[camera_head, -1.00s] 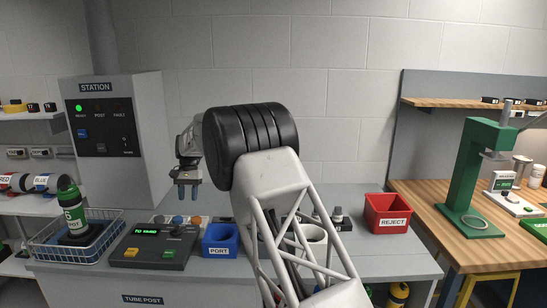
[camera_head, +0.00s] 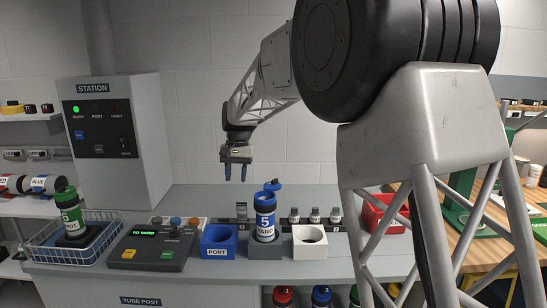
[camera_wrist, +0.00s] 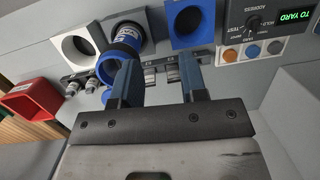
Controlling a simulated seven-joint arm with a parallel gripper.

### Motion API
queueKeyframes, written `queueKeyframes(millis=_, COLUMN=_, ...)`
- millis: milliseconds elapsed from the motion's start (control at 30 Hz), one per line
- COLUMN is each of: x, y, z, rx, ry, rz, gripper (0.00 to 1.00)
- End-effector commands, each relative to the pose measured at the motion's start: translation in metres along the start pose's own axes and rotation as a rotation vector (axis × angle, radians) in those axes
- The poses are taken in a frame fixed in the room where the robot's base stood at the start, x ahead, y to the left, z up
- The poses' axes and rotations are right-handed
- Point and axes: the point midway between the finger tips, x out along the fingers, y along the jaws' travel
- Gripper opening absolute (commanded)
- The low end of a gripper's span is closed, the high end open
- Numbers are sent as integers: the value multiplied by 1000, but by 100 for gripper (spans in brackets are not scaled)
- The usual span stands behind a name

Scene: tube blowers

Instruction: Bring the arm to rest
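My gripper (camera_head: 235,174) hangs above the bench in the head view, fingers pointing down, apart, with nothing between them. In the wrist view its fingers (camera_wrist: 160,75) also stand apart and empty. A blue tube (camera_head: 265,216) labelled 5 stands upright in a grey holder (camera_head: 265,250), below and right of the gripper. A blue cap piece at its top looks tilted. The tube (camera_wrist: 124,48) also shows in the wrist view, partly behind one finger. My arm's large links fill the right of the head view.
A blue PORT box (camera_head: 219,241), a white holder (camera_head: 310,243) and a control panel (camera_head: 152,250) line the bench. A green tube (camera_head: 71,213) stands in a wire basket at left. A red bin (camera_head: 384,213) is partly behind my arm. The station cabinet (camera_head: 115,140) stands behind.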

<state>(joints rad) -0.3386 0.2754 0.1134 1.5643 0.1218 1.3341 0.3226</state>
Motion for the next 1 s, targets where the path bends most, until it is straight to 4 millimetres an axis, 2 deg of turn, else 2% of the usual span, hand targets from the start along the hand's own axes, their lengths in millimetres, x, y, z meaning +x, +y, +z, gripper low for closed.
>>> queueKeyframes(millis=200, x=-17, y=43, z=40, rx=2, ry=40, rz=-6, gripper=39)
queueKeyframes(millis=500, x=-29, y=97, z=97, rx=2, ry=95, rz=-7, gripper=39)
queueKeyframes(millis=1000, x=-26, y=178, z=200, rx=2, ry=183, rz=-2, gripper=39)
